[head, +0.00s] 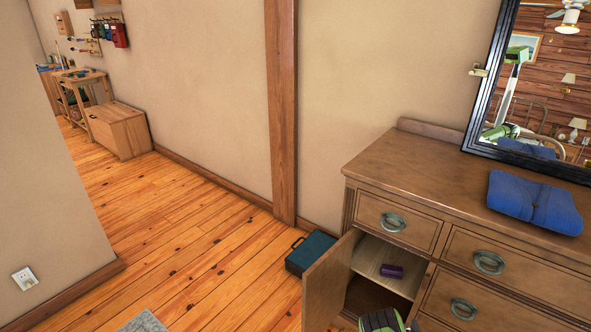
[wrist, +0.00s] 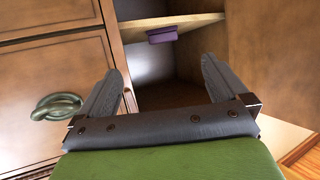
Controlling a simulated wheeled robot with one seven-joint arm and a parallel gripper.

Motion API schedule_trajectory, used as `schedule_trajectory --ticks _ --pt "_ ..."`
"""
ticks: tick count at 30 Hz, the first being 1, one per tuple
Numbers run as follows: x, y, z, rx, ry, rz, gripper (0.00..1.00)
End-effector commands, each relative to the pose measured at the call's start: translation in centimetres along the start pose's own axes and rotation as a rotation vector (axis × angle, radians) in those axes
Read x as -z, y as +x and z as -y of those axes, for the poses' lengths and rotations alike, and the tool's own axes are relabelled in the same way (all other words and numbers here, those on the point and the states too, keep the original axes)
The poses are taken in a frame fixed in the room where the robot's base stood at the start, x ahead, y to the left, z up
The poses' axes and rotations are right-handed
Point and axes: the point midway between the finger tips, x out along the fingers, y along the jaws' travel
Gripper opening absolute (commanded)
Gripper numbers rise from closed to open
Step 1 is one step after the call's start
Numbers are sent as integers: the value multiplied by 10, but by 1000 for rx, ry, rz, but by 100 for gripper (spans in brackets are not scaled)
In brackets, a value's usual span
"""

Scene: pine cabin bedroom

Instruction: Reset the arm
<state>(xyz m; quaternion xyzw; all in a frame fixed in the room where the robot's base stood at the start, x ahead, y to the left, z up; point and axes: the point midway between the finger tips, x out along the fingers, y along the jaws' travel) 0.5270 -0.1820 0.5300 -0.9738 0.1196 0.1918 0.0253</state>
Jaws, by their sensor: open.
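My gripper (wrist: 161,66) shows in the wrist view with its two dark fingers spread apart and nothing between them. They face the open cupboard of the wooden dresser (head: 425,160). In the head view only a green and dark part of my gripper (head: 381,321) shows at the bottom edge, in front of the cupboard. A small purple box (head: 391,271) lies on the cupboard's shelf (head: 372,258), apart from my fingers. The wrist view looks upside down, so the purple box (wrist: 162,35) seems to hang under the shelf.
The cupboard door (head: 331,283) stands open to the left. A dark teal case (head: 311,254) is on the floor behind it. A folded blue cloth (head: 535,201) and a black-framed mirror (head: 480,110) are on the dresser top. The wooden floor (head: 195,240) to the left is mostly clear.

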Motion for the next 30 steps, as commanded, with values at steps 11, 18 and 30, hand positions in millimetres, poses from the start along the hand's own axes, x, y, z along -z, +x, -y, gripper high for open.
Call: schedule_trajectory --ticks 11,18,30 --pt "59 7 -3 -84 25 16 100" --pt "124 2 -2 -161 63 53 100" --pt "293 -110 33 -208 184 263 100"
